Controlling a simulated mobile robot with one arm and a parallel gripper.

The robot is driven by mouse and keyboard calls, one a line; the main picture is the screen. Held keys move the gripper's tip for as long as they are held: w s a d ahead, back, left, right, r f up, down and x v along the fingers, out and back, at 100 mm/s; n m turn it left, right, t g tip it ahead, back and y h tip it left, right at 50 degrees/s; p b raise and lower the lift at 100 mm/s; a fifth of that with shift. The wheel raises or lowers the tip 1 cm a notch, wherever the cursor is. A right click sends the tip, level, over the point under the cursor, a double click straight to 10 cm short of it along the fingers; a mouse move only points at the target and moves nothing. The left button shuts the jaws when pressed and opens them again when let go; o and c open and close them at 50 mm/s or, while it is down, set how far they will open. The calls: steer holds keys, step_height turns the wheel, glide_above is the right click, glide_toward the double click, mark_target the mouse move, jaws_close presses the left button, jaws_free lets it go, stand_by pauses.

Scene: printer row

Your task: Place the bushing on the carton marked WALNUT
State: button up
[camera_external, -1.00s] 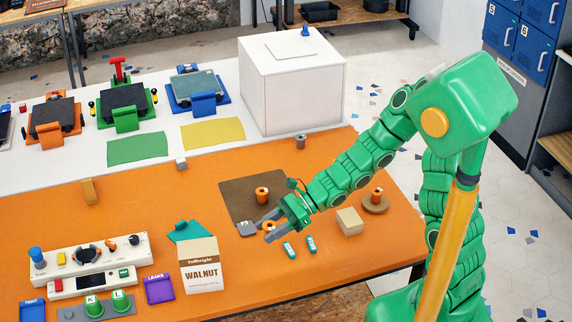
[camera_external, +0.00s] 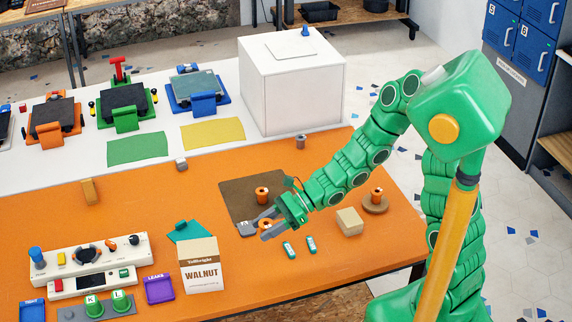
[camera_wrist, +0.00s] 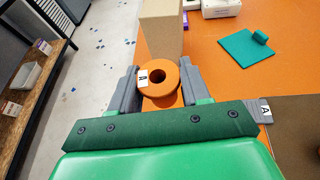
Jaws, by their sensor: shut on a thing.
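My gripper (camera_external: 258,228) is shut on an orange bushing (camera_external: 265,223), a ring with a dark centre hole. In the wrist view the bushing (camera_wrist: 162,85) sits between the two grey fingers (camera_wrist: 158,88) and bears a white label "A". The carton marked WALNUT (camera_external: 202,275) stands upright on the orange table, left of and nearer than my gripper. Its plain brown side (camera_wrist: 161,30) shows just beyond the bushing in the wrist view. The bushing is apart from the carton; its exact height above the table is hard to tell.
Another orange bushing (camera_external: 262,194) stands on the brown mat (camera_external: 237,187). A third (camera_external: 376,195) is on a round brown base. A teal piece (camera_external: 187,232) lies behind the carton. A tan block (camera_external: 349,221) and two small teal items (camera_external: 289,250) are near my gripper.

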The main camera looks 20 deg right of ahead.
steer(key=w+a+r, duration=0.1)
steer(key=a+r, duration=0.2)
steer(key=a, duration=0.4)
step_height(320, 180, up, 7)
steer(key=m+t, duration=0.1)
glide_above(198, 248)
steer(key=shift+w+f, duration=0.1)
steer(key=shift+f, duration=4.05)
steer(key=shift+f, duration=0.1)
steer(key=o, duration=1)
steer(key=shift+v, duration=6)
steer(key=shift+r, duration=0.2)
